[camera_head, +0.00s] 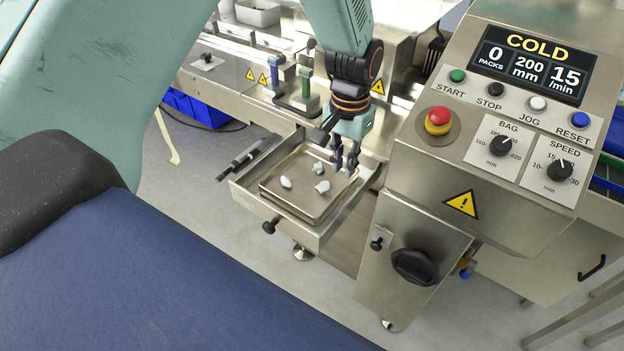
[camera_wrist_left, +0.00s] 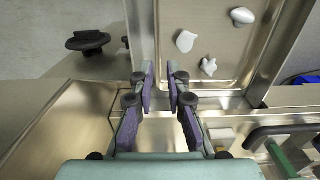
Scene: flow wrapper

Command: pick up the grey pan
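The grey pan (camera_head: 306,203) is a shallow, square metal tray lying in a pulled-out drawer, with several small white pieces on its floor. It also shows at the top of the left wrist view (camera_wrist_left: 208,42), with its near corner hidden behind the fingers. My left gripper (camera_head: 346,160) points down at the pan's right side in the head view. In the left wrist view its two fingers (camera_wrist_left: 161,78) are apart, with the pan's side rim running between them. I cannot tell whether either finger touches the rim. My right gripper is not in view.
The metal drawer (camera_head: 245,199) surrounds the pan closely. The control panel (camera_head: 500,110) with an emergency stop (camera_head: 438,119) stands right of the gripper. A black knob (camera_head: 413,266) sits on the cabinet front.

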